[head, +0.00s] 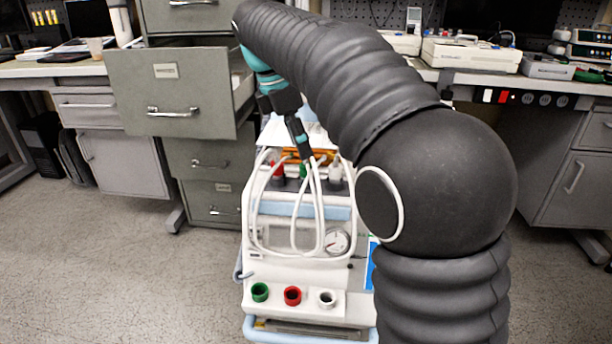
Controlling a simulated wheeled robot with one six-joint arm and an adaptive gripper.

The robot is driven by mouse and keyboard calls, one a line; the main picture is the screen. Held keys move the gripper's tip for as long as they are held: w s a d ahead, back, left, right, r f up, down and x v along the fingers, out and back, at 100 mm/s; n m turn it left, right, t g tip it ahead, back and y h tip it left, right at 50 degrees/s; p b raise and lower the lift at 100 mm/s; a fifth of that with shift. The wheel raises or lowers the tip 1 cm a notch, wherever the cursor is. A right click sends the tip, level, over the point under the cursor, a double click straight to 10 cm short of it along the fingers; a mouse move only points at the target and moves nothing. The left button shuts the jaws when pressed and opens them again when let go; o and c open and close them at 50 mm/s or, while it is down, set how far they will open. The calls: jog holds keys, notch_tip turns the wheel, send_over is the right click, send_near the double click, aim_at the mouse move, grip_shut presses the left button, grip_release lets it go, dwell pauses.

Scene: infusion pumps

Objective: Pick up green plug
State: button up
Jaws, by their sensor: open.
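The green plug (303,171) shows only as a small patch of green near the top of the white medical device (262,240), largely hidden by my gripper and white tubes. A red plug (277,170) is to its left and a white plug (336,173) to its right. My gripper (306,155) points down at the green plug, with its tips very close above or at it. It is open; whether the fingers straddle the plug or touch it cannot be told from here.
White tubes (318,215) loop down the device's front past a gauge (337,241). Green (260,292), red (293,296) and white (327,298) ports are on the lower front. An open cabinet drawer (174,92) juts out at left. Floor at left is clear.

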aim_at(306, 162)
jog(key=b+x, duration=0.1)
jog(key=x, duration=0.4)
jog(key=shift+s+a, duration=0.1)
jog(key=shift+s, duration=0.1)
grip_shut()
